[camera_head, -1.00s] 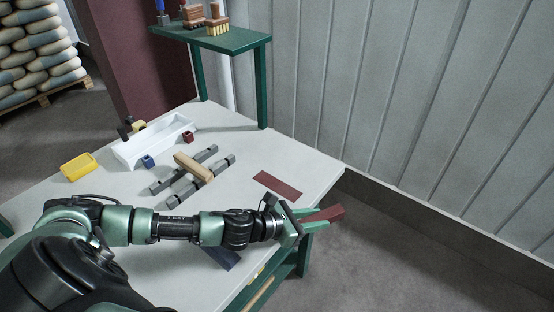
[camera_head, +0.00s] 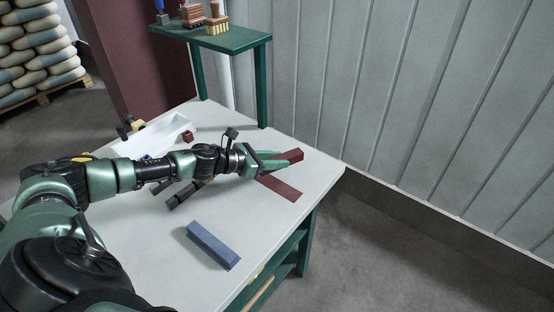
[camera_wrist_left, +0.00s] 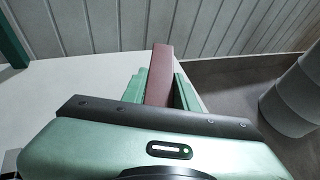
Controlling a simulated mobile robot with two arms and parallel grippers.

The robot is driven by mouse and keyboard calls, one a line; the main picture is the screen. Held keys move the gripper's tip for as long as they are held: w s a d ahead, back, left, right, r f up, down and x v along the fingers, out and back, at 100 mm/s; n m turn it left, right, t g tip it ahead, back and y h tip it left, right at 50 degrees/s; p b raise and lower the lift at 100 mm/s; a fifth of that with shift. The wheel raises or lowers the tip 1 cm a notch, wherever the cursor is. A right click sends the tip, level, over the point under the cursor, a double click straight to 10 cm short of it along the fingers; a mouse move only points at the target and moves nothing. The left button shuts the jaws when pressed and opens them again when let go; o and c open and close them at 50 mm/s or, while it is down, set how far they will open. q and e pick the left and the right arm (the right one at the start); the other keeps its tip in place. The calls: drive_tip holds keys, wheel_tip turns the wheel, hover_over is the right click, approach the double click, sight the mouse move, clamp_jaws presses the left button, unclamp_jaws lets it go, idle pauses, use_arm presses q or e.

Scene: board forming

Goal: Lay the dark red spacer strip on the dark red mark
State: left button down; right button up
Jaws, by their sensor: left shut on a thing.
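The dark red spacer strip (camera_head: 292,156) is held in my left gripper (camera_head: 279,161), which is shut on it. The strip sticks out past the fingertips, above the table near its far right part. In the left wrist view the strip (camera_wrist_left: 160,72) lies between the green fingers of the gripper (camera_wrist_left: 163,88). The dark red mark (camera_head: 284,191) is a flat rectangle on the white table, just below the gripper in the picture. The gripper and forearm hide its upper left part. My right gripper does not show.
A blue-grey bar (camera_head: 213,246) lies on the white table (camera_head: 160,255) at the front. Dark grey bars (camera_head: 180,195), a white tray (camera_head: 165,133) and a small dark red block (camera_head: 187,136) are partly behind or near my arm. A green shelf (camera_head: 235,40) stands behind.

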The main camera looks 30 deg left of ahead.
sight(277, 186)
use_arm(q)
drive_tip(key=shift+f+b, duration=0.65)
drive_tip(key=shift+b, duration=0.15)
wheel_tip(277, 186, down, 4)
drive_tip(key=b, duration=0.3)
drive_tip(key=shift+r, duration=0.2)
wheel_tip(277, 186, down, 3)
drive_tip(key=b, duration=0.2)
drive_tip(key=shift+r+b, duration=0.2)
drive_tip(key=shift+b, duration=0.15)
drive_tip(key=shift+f, duration=0.2)
drive_tip(key=shift+f+b, duration=0.3)
drive_tip(key=shift+b, duration=0.2)
drive_tip(key=c, duration=1)
unclamp_jaws()
